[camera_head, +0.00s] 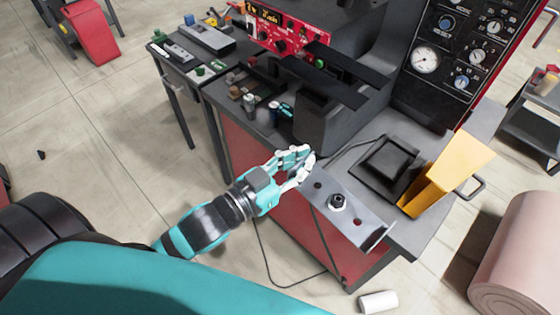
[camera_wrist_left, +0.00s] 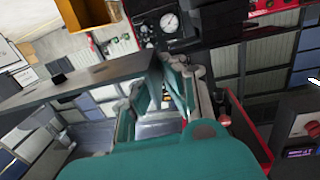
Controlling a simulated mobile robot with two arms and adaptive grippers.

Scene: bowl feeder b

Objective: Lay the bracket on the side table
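The bracket (camera_head: 350,213) is a flat grey metal plate with several holes, a dark round fitting near its middle and a bent flange at its lower right end. My left gripper (camera_head: 302,167) is shut on its upper left end. The plate appears held tilted over the front edge of the red-and-grey machine bench. In the left wrist view, part of a pale grey plate (camera_wrist_left: 155,130) shows between the fingers. A small dark side table (camera_head: 180,82) stands at the upper left, holding a grey block and small parts. My right gripper is not in view.
A yellow chute (camera_head: 447,172) and a black pad (camera_head: 386,165) are on the bench at right. A red control panel (camera_head: 285,30) and dark rails stand behind the gripper. A pink roll (camera_head: 520,255) and a white cylinder (camera_head: 378,302) are on the floor. Open floor lies left.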

